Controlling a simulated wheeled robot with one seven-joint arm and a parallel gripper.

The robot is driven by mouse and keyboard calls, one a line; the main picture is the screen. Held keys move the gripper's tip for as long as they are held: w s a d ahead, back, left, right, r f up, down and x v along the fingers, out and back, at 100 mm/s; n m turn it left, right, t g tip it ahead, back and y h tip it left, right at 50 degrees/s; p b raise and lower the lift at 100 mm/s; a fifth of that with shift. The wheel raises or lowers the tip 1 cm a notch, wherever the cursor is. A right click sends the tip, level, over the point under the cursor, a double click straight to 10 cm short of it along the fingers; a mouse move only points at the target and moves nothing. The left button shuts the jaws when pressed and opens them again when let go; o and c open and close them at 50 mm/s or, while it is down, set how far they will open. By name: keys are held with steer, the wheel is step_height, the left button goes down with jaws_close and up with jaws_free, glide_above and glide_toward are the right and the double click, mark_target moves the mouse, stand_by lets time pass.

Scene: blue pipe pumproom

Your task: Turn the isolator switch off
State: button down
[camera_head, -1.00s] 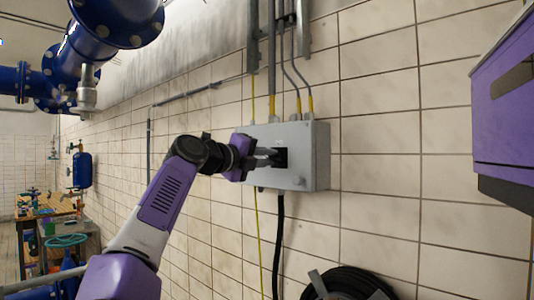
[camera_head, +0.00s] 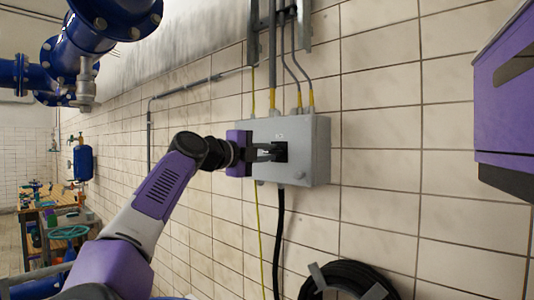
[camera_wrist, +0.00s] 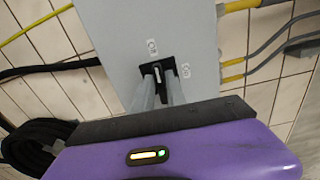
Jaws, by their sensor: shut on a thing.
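The isolator switch is a grey box (camera_head: 308,150) on the tiled wall, with a black switch plate on its front. It also shows in the wrist view (camera_wrist: 115,25). My gripper (camera_head: 274,152) reaches the plate from the left, its fingers level at the switch. In the wrist view my gripper (camera_wrist: 160,86) is shut on the black switch handle (camera_wrist: 157,72) between the fingertips. Small white labels (camera_wrist: 152,46) sit beside the switch; their lettering is too small to read surely. Part of the handle is hidden by the fingers.
Conduits with yellow ends (camera_head: 272,95) enter the box top. A black cable (camera_head: 279,235) hangs below, and a coiled black hose (camera_head: 350,280) is lower right. Blue pipes (camera_head: 90,40) are upper left.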

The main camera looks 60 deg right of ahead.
steer(key=c, duration=1.5)
jaws_free()
steer(key=shift+w+a, duration=0.1)
steer(key=shift+b+v, duration=1.45)
steer(key=shift+v, duration=2.4)
steer(key=shift+f, duration=0.15)
